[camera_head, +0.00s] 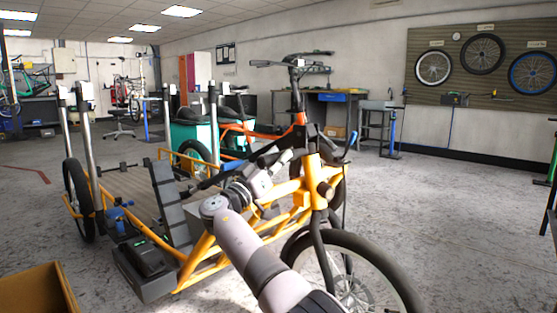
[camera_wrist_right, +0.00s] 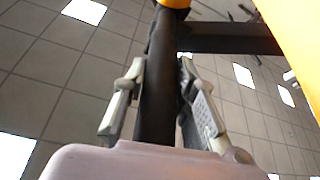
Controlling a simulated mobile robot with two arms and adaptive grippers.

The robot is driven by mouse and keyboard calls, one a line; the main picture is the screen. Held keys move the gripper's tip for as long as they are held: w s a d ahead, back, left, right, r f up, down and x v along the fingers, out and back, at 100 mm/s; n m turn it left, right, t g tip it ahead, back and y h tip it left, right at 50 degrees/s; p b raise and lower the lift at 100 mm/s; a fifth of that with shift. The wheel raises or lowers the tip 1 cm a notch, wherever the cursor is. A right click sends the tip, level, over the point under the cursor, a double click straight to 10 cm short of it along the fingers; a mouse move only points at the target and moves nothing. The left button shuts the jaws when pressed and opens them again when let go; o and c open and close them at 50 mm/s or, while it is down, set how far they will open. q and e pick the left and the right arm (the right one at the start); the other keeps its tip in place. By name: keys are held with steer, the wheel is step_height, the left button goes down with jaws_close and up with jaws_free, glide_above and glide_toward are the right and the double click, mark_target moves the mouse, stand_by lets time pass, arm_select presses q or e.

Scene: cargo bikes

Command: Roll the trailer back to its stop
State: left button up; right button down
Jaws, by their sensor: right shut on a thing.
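A yellow-framed cargo cycle with a flat slatted bed (camera_head: 132,188) stands in the middle of the head view; it is the only thing there that fits the trailer. Its spoked wheel (camera_head: 352,285) is at the front right, another wheel (camera_head: 78,200) at the left. My right gripper (camera_head: 282,162) reaches up to the yellow frame (camera_head: 312,180). In the right wrist view its two fingers (camera_wrist_right: 160,100) lie either side of a dark bar (camera_wrist_right: 158,85), with yellow parts above. The grip is partly hidden in the head view. I cannot pick out a stop. My left gripper is not seen.
A cardboard box (camera_head: 38,290) is at the lower left. A teal-boxed cargo bike (camera_head: 193,138) stands close behind the yellow frame. A workbench (camera_head: 335,112) and a blue repair stand (camera_head: 391,130) are farther back. The floor on the right is largely clear.

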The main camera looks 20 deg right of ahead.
steer(key=shift+d+r, duration=0.1)
steer(key=shift+d, duration=0.1)
steer(key=c, duration=1.3)
jaws_free()
steer(key=shift+a, duration=0.1)
steer(key=v, duration=1.2)
